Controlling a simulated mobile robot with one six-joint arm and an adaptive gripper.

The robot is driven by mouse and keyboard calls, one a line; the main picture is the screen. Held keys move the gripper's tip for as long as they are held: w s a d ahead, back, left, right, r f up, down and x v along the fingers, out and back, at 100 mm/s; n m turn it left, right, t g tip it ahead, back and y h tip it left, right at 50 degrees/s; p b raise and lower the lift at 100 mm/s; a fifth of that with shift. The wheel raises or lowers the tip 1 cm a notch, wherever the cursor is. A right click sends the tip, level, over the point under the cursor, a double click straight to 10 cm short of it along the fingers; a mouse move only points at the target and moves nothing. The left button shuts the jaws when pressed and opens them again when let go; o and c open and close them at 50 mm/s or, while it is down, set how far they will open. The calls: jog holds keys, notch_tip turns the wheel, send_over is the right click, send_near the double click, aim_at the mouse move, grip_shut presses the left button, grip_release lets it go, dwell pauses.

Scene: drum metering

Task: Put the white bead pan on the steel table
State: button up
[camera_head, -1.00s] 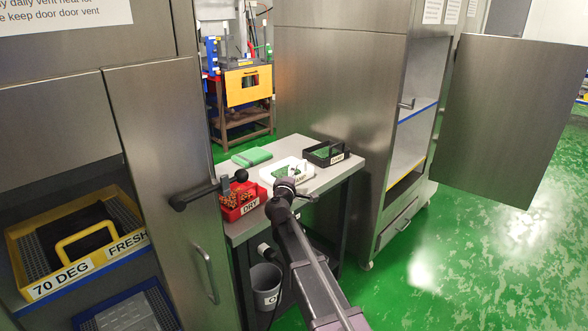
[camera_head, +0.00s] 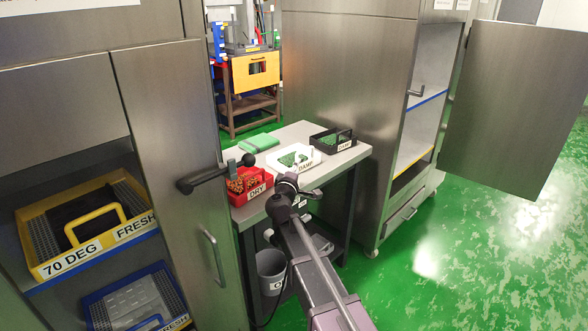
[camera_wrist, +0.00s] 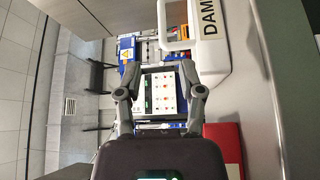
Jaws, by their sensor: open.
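The white bead pan (camera_head: 313,157) holds green beads and carries a DAMP label on its front. It appears to rest level on the steel table (camera_head: 292,133), between a red and a black tray. Its white edge and DAMP label also show at the upper right of the wrist view (camera_wrist: 213,62). My gripper (camera_wrist: 160,92) is open, with nothing between its fingers. In the head view it is just in front of the pan, near the table's front edge, where my arm hides part of its fingers.
A green folded item (camera_head: 258,143) lies behind. A grey bin (camera_head: 271,268) stands below the table.

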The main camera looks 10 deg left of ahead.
jog(key=shift+d, duration=0.2)
jog(key=s+d+f+m+g+h, duration=0.2)
jog(key=s+d+f+m+g, duration=0.15)
jog(key=d, duration=0.45)
jog(key=s+d+f+m+g+h, duration=0.1)
jog(key=s+d+f+m+g, duration=0.25)
jog(key=d, duration=0.35)
jog(key=s+d+f+m+g+h, duration=0.2)
jog(key=s+d+f+m, duration=0.15)
jog(key=d, duration=0.45)
jog(key=s+d+f+m+g+y, duration=0.2)
jog(key=s+f+g+y, duration=0.1)
jog(key=s, duration=0.6)
jog(key=s+d+f+m+g+y, duration=0.2)
jog(key=s+f+g, duration=0.4)
jog(key=s, duration=0.4)
jog(key=shift+s+d+f+g+y, duration=0.3)
jog(key=shift+d+y, duration=0.15)
jog(key=shift+y, duration=0.65)
jog(key=shift+w+r, duration=0.1)
